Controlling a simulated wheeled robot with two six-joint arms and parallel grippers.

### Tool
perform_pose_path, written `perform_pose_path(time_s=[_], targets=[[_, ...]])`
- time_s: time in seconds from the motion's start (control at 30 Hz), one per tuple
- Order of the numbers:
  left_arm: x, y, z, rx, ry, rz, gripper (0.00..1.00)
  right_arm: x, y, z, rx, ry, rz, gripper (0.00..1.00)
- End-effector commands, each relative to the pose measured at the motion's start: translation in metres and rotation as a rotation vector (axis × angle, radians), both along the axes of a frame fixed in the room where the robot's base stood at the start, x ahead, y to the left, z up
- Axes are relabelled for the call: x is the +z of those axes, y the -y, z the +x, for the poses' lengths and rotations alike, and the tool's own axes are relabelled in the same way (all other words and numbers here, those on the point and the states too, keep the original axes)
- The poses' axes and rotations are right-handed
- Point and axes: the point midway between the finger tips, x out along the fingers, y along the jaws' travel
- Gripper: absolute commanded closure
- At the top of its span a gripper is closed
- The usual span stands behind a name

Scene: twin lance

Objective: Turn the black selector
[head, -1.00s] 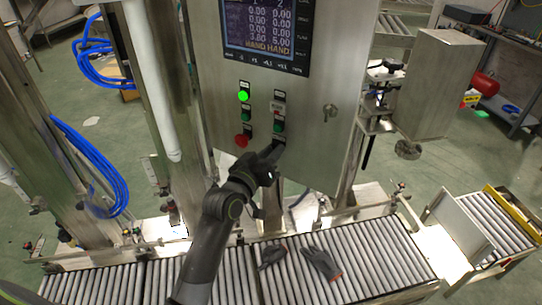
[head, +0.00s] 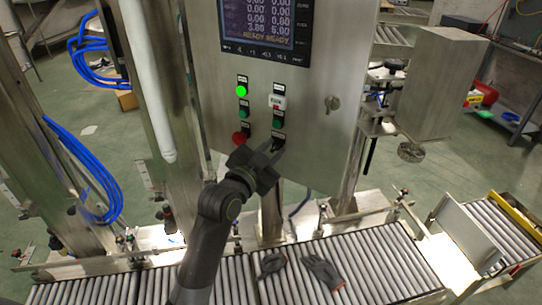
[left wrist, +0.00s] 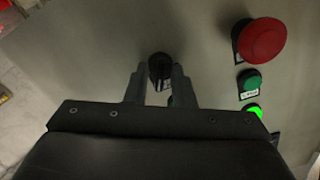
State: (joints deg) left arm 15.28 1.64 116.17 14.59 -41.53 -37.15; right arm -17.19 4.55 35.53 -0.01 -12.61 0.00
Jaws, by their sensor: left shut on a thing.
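The black selector (head: 278,138) sits low on the steel control cabinet, under a green button, partly hidden by my gripper in the head view. In the left wrist view the selector (left wrist: 159,66) shows between the two fingertips. My left gripper (head: 273,153) reaches up from below and is shut on the selector; it also shows in the left wrist view (left wrist: 158,76). The cabinet screen (head: 266,22) reads "READY READY" on its bottom line. My right gripper is not in view.
A lit green lamp (head: 241,91), a green button (head: 243,113) and a red mushroom button (head: 240,138) are left of the selector. A cabinet latch (head: 332,103) is to the right. Gloves (head: 322,270) lie on the roller conveyor (head: 375,262) below.

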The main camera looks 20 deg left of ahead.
Motion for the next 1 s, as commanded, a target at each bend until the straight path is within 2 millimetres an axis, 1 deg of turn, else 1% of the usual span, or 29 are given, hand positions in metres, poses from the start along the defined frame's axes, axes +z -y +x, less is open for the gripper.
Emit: perform_pose_path(time_s=[0.03, 0.1, 0.4, 0.63, 1.0], targets=[[-0.003, 0.000, 0.000, 0.000, 0.007, 0.038, 1.00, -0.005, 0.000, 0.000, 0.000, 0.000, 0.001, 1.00], [-0.003, 0.000, 0.000, 0.000, 0.019, 0.088, 1.00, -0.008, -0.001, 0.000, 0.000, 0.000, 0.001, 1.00], [-0.002, 0.001, 0.000, 0.000, 0.054, 0.243, 1.00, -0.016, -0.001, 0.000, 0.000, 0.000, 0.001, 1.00], [-0.002, 0.001, 0.000, 0.000, 0.064, 0.293, 1.00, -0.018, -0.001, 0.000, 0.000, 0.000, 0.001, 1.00], [-0.002, 0.001, 0.000, 0.000, 0.066, 0.302, 1.00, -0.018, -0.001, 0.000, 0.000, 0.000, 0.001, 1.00]])
